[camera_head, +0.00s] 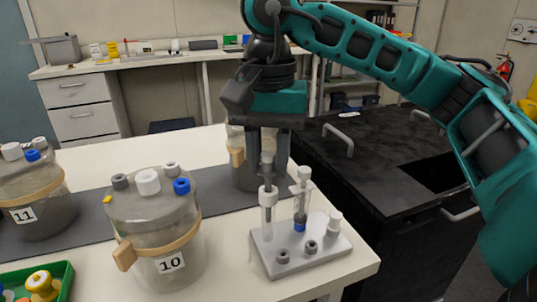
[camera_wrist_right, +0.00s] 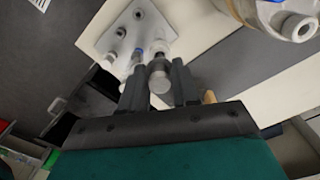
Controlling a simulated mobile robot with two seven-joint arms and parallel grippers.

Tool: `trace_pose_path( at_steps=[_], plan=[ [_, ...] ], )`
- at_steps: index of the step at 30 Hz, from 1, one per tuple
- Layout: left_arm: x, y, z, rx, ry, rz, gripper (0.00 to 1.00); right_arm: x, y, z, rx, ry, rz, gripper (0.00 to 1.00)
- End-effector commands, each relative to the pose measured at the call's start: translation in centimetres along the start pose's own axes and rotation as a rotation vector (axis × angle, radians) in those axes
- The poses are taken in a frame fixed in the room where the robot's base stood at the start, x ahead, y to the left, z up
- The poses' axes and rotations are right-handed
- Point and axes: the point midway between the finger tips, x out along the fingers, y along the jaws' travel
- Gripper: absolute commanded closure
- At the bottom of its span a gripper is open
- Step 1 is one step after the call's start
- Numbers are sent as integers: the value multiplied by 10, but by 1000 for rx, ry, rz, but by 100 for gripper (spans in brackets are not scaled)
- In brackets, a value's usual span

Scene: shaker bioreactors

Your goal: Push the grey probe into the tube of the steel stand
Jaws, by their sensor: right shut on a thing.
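The steel stand (camera_head: 285,268) is a flat light-grey plate near the table's right front corner, holding upright clear tubes. My right gripper (camera_head: 268,150) points down over the stand's left tube (camera_head: 268,222), shut on the grey probe (camera_head: 267,171). The probe is upright and in line with this tube's white collar. Its lower part meets the collar; how deep it sits inside I cannot tell. In the right wrist view the probe's round end (camera_wrist_right: 160,82) shows between the fingers, with the stand (camera_wrist_right: 118,32) beyond. My left gripper is not in view.
A second tube (camera_head: 302,205) with a white cap and blue bottom stands close on the right. A short white cap (camera_head: 335,222) is beside it. Bioreactor 10 (camera_head: 150,225) stands left, another vessel (camera_head: 240,172) behind the gripper. A black bench (camera_head: 385,160) is to the right.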

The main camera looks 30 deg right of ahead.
Motion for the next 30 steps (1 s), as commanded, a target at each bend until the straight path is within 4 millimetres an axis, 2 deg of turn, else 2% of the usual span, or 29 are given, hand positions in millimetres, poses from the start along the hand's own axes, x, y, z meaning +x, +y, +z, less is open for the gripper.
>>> trace_pose_path(
  at_steps=[30],
  plan=[
    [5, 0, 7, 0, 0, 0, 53, 10, 0, 0, 0, 0, 1, 100]
  ],
)
